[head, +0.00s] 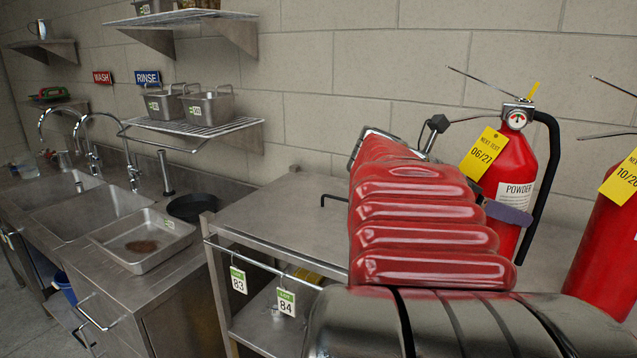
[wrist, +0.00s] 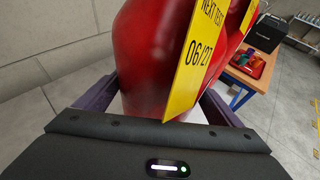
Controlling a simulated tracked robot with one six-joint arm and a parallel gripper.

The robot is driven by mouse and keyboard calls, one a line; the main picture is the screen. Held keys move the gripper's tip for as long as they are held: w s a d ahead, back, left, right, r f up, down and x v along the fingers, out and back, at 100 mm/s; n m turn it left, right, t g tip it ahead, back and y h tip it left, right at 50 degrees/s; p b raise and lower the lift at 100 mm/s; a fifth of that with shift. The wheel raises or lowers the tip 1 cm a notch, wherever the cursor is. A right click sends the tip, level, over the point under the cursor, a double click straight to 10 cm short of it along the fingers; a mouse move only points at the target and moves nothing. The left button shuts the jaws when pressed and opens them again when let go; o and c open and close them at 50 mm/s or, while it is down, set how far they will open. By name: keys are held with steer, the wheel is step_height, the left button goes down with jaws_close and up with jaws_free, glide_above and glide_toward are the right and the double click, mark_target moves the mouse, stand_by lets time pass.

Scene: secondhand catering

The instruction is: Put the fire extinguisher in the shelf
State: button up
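The red fire extinguisher (head: 510,175) stands upright at the steel table on the right in the head view. It has a gauge, a black hose and a yellow 06/27 tag. My gripper (head: 508,213) is at its body, with a purple finger across the front. In the wrist view the red body (wrist: 150,60) lies between my two purple fingers (wrist: 165,105). The left finger appears close against it; the tag hides part of the right side, so firm contact is unclear. My arm hides its base. A wire wall shelf (head: 190,127) holding steel pans is left of centre.
A second red extinguisher (head: 610,235) with a yellow tag stands close at right. The steel table (head: 275,215) has bare top left of my arm and a lower shelf. Sinks (head: 100,203) and a steel tray (head: 118,255) are at left. The wrist view shows a wooden bench (wrist: 262,78).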

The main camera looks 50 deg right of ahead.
steer(key=shift+o, duration=1.3)
steer(key=v, duration=1.3)
steer(key=shift+w+a+r, duration=0.15)
steer(key=shift+w+a, duration=0.05)
steer(key=shift+a, duration=0.15)
steer(key=w+a+f+m+t+y, duration=0.2)
steer(key=w+a+f+t, duration=0.3)
steer(key=a+f, duration=0.3)
steer(key=w+a+f+m+t+y, duration=0.1)
steer(key=w+a+f+t+y, duration=0.1)
steer(key=w+a+f+t, duration=0.45)
steer(key=a+f+m+t+y, duration=0.1)
steer(key=a+f+m+y, duration=0.2)
steer(key=a, duration=0.9)
steer(key=a+f+m+t+y, duration=0.1)
steer(key=a+f+m+y, duration=0.2)
steer(key=a+f, duration=0.5)
steer(key=a+m, duration=0.1)
steer(key=a, duration=0.3)
steer(key=shift+w+f+y, duration=0.2)
steer(key=shift+f+y, duration=0.05)
steer(key=shift+y, duration=0.15)
